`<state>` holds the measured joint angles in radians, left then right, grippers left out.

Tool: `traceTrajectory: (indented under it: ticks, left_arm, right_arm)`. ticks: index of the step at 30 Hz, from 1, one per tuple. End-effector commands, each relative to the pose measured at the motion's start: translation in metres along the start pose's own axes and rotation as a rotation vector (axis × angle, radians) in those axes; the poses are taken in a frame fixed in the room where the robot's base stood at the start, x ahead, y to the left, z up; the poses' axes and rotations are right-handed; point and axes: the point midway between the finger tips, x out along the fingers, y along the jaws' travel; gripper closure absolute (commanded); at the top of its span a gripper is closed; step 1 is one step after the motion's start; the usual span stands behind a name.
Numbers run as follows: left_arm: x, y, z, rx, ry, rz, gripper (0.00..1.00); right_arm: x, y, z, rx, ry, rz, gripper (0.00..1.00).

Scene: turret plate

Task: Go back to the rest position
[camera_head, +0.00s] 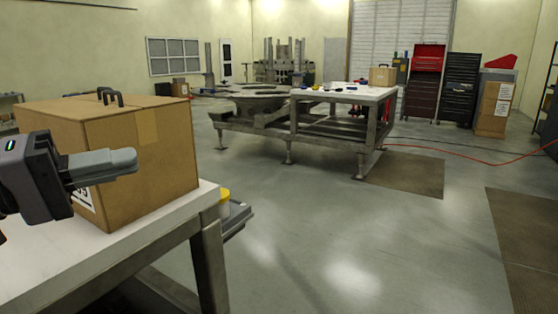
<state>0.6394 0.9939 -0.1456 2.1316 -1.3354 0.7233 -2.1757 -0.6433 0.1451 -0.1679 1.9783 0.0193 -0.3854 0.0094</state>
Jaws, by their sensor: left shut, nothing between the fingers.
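My left gripper (118,161) comes in from the left edge, with its grey fingers together and nothing held between them. It is in front of a brown cardboard box (160,150) and hides part of the box's near side. I cannot tell whether the fingers touch the box. The box is closed, with a dark handle on top and a strip of tape down one side. It stands on a white-topped table (130,243) at the lower left. My right gripper is out of view.
A heavy metal workbench (340,142) with a round turret plate (258,100) stands across the room. Red and black tool cabinets (427,75) line the back. A red hose (460,150) and dark mats (405,175) lie on the floor. The floor in the middle is clear.

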Motion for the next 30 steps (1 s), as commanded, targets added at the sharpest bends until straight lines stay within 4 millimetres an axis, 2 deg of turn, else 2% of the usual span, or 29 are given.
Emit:
traceTrajectory:
  ticks: [1,4,8,11,14,17,18,19,23,24,27,30]
  left_arm:
    - [0.007,-0.009,0.005,-0.225,-0.024,0.059,1.0]
    - [0.016,-0.028,0.01,-0.699,-0.058,0.179,1.0]
    - [0.019,-0.06,0.01,-1.325,-0.084,0.332,1.0]
    - [0.017,-0.096,0.009,-1.809,-0.089,0.464,1.0]
    - [0.011,-0.141,0.013,-2.288,-0.078,0.624,1.0]
    - [0.001,-0.193,0.025,-2.747,-0.052,0.83,1.0]
    - [-0.005,-0.216,0.034,-2.923,-0.035,0.932,1.0]
    - [-0.009,-0.233,0.042,2.909,0.021,-0.971,1.0]
    - [-0.032,-0.307,0.092,2.24,-0.034,-0.967,1.0]
    - [-0.04,-0.328,0.113,2.039,-0.047,-0.97,1.0]
    - [-0.058,-0.368,0.165,1.596,-0.063,-0.984,1.0]
    - [-0.071,-0.392,0.212,1.259,-0.068,-0.998,1.0]
  right_arm:
    - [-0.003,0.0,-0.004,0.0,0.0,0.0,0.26]
    - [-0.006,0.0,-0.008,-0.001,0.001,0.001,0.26]
    - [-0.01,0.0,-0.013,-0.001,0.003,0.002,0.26]
    - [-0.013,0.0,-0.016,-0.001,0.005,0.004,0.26]
    - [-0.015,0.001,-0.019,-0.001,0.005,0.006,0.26]
    - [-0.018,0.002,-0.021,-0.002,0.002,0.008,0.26]
    - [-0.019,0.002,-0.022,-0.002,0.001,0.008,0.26]
    - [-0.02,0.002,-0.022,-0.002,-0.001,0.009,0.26]
    - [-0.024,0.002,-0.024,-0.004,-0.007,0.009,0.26]
    - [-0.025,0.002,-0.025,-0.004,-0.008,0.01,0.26]
    - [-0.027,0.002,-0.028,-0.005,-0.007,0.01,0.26]
    - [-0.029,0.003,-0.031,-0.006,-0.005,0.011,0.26]
